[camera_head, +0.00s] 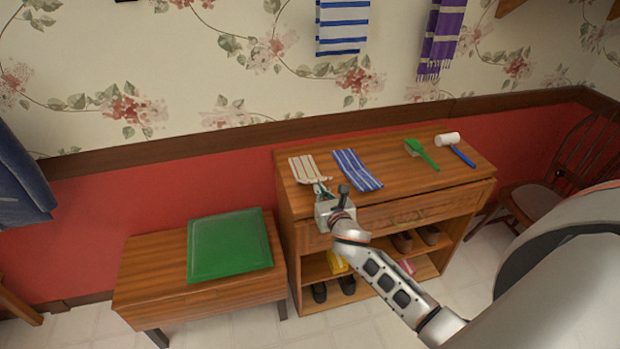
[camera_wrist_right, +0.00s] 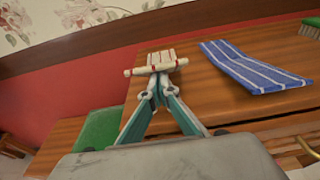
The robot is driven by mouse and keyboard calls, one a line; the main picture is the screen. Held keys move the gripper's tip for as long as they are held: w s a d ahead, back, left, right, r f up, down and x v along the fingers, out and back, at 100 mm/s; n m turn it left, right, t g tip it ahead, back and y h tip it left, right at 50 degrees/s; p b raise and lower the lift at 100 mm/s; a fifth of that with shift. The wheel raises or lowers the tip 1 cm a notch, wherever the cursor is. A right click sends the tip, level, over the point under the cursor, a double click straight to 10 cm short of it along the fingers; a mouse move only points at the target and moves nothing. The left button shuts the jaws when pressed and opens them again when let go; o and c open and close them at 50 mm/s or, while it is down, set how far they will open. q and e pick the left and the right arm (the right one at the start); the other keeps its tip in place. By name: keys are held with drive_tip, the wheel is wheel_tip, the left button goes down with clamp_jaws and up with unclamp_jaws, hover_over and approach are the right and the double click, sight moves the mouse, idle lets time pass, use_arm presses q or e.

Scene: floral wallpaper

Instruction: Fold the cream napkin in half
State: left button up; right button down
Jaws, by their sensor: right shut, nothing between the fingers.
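The cream napkin (camera_head: 303,168) with thin reddish stripes lies at the left end of the wooden cabinet top. It also shows in the right wrist view (camera_wrist_right: 165,56), where its near edge looks like a wider band across the fingertips. I cannot tell whether that edge is raised or folded. My right gripper (camera_head: 321,190) is at the napkin's near edge, and its fingertips meet just in front of that edge in the right wrist view (camera_wrist_right: 156,82). The right gripper is shut and holds nothing. My left gripper is not in view.
A blue striped cloth (camera_head: 357,170) lies just right of the napkin. A bench with a green cushion (camera_head: 229,245) stands left, and a wooden chair (camera_head: 560,180) right.

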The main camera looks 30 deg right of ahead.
drive_tip(key=shift+w+d+r, duration=0.2)
drive_tip(key=shift+w+r, duration=0.65)
drive_tip(key=shift+r, duration=0.25)
drive_tip(key=shift+w+d+r, duration=0.2)
drive_tip(key=shift+w+r, duration=0.6)
drive_tip(key=shift+r, duration=0.25)
drive_tip(key=shift+w+d+r, duration=0.2)
drive_tip(key=shift+w+r, duration=0.2)
drive_tip(key=shift+w, duration=0.4)
drive_tip(key=shift+w+d+r, duration=0.2)
drive_tip(key=shift+w+r, duration=0.2)
drive_tip(key=shift+w, duration=0.45)
drive_tip(key=shift+w+d+r, duration=0.2)
drive_tip(key=shift+w+r, duration=0.2)
drive_tip(key=shift+w, duration=0.4)
drive_tip(key=b+x, duration=0.3)
drive_tip(key=x, duration=0.5)
drive_tip(key=shift+w+r, duration=0.25)
drive_tip(key=shift+w, duration=0.05)
drive_tip(key=s+a+r+p, duration=0.1)
drive_tip(key=s+r+p, duration=0.2)
drive_tip(key=s+r, duration=0.2)
drive_tip(key=shift+r, duration=0.5)
drive_tip(key=shift+a, duration=0.1)
